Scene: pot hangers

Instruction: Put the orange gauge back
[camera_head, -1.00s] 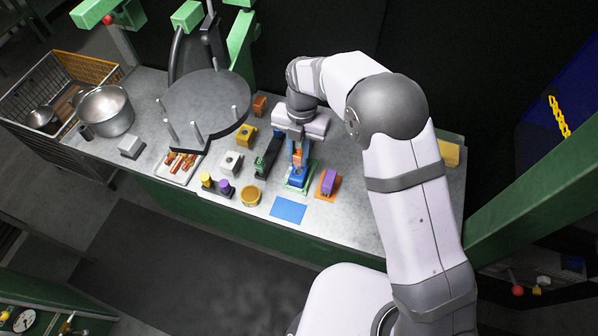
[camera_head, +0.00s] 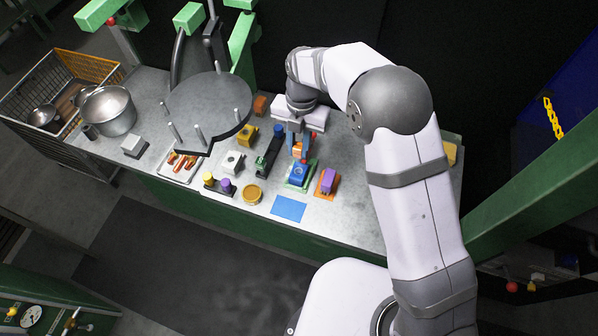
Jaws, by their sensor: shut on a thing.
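My gripper (camera_head: 299,153) points down above the right half of the bench, just behind the green mat. It is shut on a small orange piece, seemingly the orange gauge (camera_head: 297,150), mostly hidden by the fingers. A blue block (camera_head: 299,173) with a red spot on top sits on the green mat (camera_head: 291,187), in front of and below my gripper. A purple block (camera_head: 328,181) stands on an orange mat (camera_head: 319,192) to the right. A blue mat (camera_head: 288,208) lies bare near the bench's front edge.
A dark green-and-black device (camera_head: 268,155) stands close left of my gripper. Yellow (camera_head: 249,135) and white (camera_head: 232,162) blocks and a round yellow tin (camera_head: 252,194) are further left. A round grey plate with pegs (camera_head: 208,108) overhangs the bench. A pot (camera_head: 108,110) stands far left.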

